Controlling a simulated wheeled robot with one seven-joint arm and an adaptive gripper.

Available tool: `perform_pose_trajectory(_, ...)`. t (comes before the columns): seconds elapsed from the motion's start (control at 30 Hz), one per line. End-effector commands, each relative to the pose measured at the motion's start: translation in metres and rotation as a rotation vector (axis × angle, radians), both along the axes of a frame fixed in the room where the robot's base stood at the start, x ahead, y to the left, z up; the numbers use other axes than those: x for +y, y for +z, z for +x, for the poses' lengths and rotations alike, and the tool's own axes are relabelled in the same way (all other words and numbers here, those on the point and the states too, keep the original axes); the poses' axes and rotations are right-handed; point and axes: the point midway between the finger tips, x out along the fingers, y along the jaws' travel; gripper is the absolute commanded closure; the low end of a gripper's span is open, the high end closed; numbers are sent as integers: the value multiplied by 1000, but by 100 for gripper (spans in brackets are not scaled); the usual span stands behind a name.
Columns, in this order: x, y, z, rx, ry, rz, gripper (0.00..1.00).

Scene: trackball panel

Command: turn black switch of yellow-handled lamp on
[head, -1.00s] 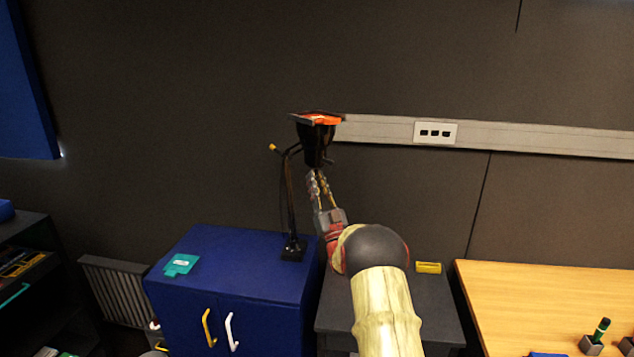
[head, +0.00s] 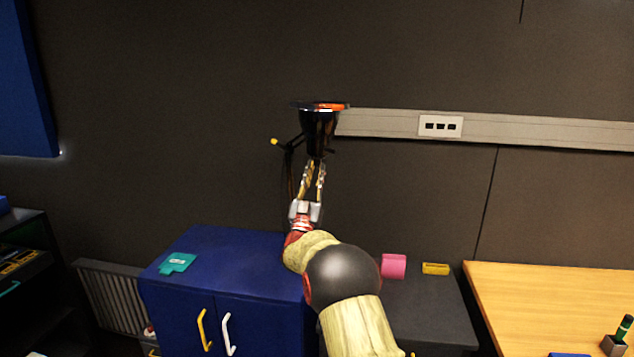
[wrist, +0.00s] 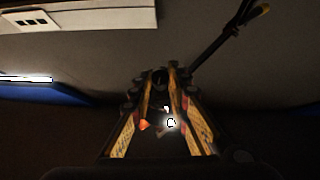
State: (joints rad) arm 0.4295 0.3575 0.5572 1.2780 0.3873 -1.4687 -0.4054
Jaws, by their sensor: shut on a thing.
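The black lamp has a cone-shaped shade (head: 318,132) with its wide orange-lit rim upward, and a thin arm with a yellow-tipped handle (head: 274,142) to its left. My gripper (head: 316,164) is directly below the shade, fingers pointing up at its narrow lower end. In the wrist view my gripper (wrist: 164,72) has its two fingertips close together around a small dark round part (wrist: 160,78), which appears to be the black switch. The fingers mostly hide it, and its on or off position cannot be read. The lamp's base is hidden behind my arm.
The lamp is over a blue cabinet (head: 225,252) with a teal object (head: 178,263) on top. A dark cabinet (head: 440,310) at right holds a pink block (head: 393,266) and a yellow item (head: 435,269). A socket rail (head: 500,128) runs along the wall.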

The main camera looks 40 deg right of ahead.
Motion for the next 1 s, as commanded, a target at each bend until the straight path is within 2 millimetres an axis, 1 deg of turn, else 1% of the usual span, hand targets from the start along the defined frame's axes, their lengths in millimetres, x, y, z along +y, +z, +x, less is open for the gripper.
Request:
perform_pose_trajectory(0.03, 2, -3, 2, 0, -34, 1, 100)
perform_pose_trajectory(0.2, 2, -1, 4, 6, -158, 0, 100)
perform_pose_trajectory(0.4, 2, 0, 5, 10, -259, 0, 100)
perform_pose_trajectory(0.63, 2, 1, 5, 12, -319, -1, 100)
perform_pose_trajectory(1.0, 2, 1, 5, 13, -331, -2, 100)
